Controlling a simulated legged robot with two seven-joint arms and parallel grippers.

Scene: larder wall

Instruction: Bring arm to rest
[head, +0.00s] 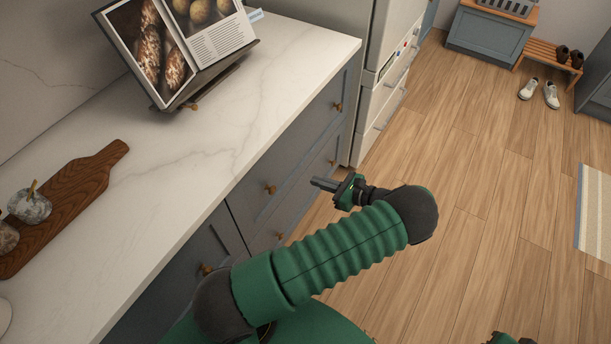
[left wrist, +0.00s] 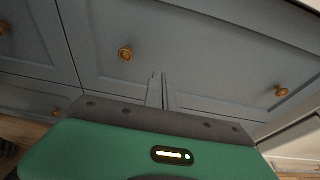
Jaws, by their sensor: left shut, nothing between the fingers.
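My left arm (head: 330,255) is green with dark joints and reaches across the lower middle of the head view. My left gripper (head: 322,184) is shut and empty in front of the grey-blue drawer fronts, below the counter's edge. In the left wrist view its two fingers (left wrist: 159,90) lie together in front of a drawer front with brass knobs. A small green part of mine shows at the bottom right edge of the head view, but my right gripper cannot be made out there.
A marble counter (head: 235,120) runs along the left, with a cookbook on a stand (head: 180,50) and a wooden board (head: 75,190) holding small jars. Drawers (head: 290,165) lie close to my left gripper. The wooden floor (head: 470,190) to the right is mostly clear; shoes (head: 541,92) and a rug (head: 595,215) lie farther off.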

